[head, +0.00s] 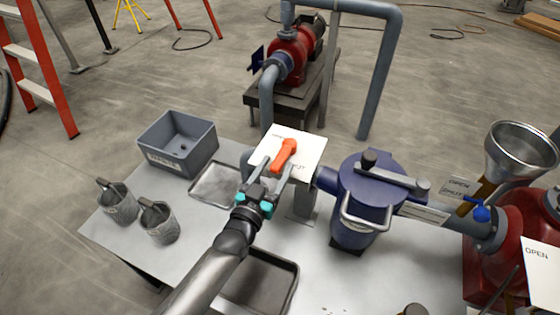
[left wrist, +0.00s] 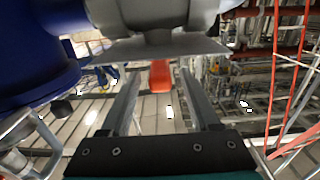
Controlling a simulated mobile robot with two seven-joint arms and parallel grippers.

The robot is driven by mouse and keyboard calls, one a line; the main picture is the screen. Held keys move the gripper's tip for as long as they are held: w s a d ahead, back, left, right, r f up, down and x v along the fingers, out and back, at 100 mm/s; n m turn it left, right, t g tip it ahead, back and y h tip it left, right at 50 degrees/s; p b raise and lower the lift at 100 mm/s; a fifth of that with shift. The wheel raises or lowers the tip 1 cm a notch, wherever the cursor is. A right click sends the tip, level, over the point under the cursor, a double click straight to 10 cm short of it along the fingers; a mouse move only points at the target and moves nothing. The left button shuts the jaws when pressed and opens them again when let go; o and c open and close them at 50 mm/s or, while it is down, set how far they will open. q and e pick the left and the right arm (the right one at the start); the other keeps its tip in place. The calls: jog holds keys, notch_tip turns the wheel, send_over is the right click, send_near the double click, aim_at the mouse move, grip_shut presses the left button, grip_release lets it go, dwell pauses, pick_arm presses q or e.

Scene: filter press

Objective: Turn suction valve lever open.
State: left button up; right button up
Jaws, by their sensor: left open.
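The suction valve lever (head: 284,154) is orange-red and lies over a white label plate (head: 306,147) in the middle of the head view; part of the plate's lettering is covered. In the left wrist view the lever (left wrist: 160,77) hangs into sight beyond and between my two fingers. My left gripper (head: 268,170) is open, its fingers reaching to the near edge of the plate with the lever's near end between or just ahead of them. I cannot tell whether a finger touches the lever. My right gripper does not show.
A blue strainer housing (head: 365,200) with a bar handle stands right of the valve. A grey bin (head: 178,142), two mesh baskets (head: 157,221) and shallow metal trays (head: 264,280) are on the table. A metal funnel (head: 520,150) and red pump (head: 512,245) are at right.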

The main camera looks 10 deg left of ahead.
aim_at(286, 149)
pick_arm(q)
jog(key=shift+w+d, duration=0.15)
jog(key=shift+w, duration=0.65)
jog(key=shift+w+d, duration=0.15)
jog(key=shift+w, duration=0.6)
jog(key=shift+c, duration=0.3)
grip_shut()
